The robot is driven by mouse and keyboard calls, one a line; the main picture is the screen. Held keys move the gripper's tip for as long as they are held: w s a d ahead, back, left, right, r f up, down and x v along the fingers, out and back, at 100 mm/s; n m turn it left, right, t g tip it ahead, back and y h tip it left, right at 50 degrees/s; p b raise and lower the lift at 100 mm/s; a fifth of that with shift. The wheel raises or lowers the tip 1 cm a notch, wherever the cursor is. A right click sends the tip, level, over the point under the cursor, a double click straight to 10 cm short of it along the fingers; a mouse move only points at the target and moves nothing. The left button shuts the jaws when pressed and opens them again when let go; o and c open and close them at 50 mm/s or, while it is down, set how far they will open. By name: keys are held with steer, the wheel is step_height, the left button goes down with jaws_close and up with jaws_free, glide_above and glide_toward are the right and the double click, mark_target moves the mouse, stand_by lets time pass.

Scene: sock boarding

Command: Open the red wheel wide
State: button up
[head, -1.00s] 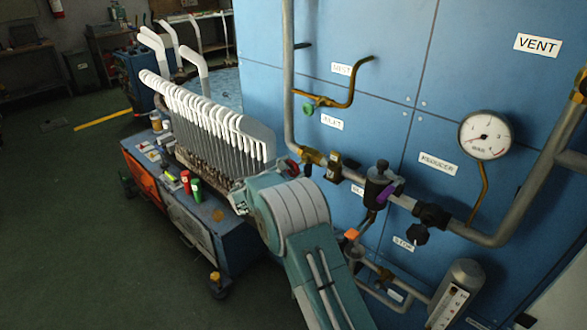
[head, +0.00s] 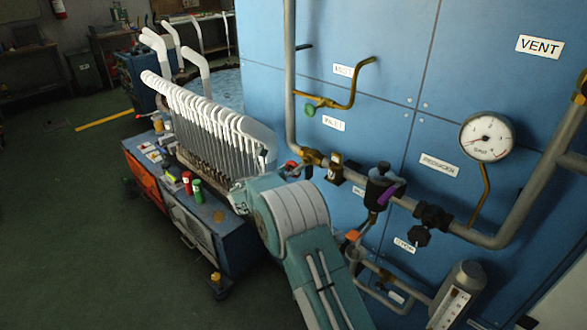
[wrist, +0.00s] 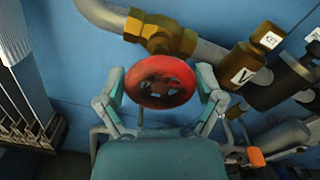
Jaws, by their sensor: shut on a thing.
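The red wheel (wrist: 160,82) is a round handwheel on a brass valve (wrist: 162,33) in the grey pipe, in the middle of the wrist view. My gripper (wrist: 163,88) has one finger on each side of the wheel and is shut on its rim. In the head view a small part of the red wheel (head: 292,167) shows to the left of the brass fitting. My teal arm (head: 290,215) reaches up to it there and partly hides the gripper and the wheel.
A cart (head: 205,225) carrying a rack of white socks (head: 200,107) stands close left of my arm. Floor at far left is clear.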

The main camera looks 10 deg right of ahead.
steer(key=n, duration=0.4)
steer(key=f+n, duration=0.1)
steer(key=shift+a+n, duration=0.25)
steer(key=shift+n, duration=0.15)
steer(key=n, duration=0.4)
steer(key=shift+f+n, duration=0.15)
steer(key=shift+n, duration=0.25)
steer(key=o, duration=0.9)
steer(key=shift+c, duration=0.2)
steer(key=shift+a, duration=0.2)
steer(key=v, duration=1.1)
steer(key=shift+s+a, duration=0.15)
steer(key=shift+a, duration=0.05)
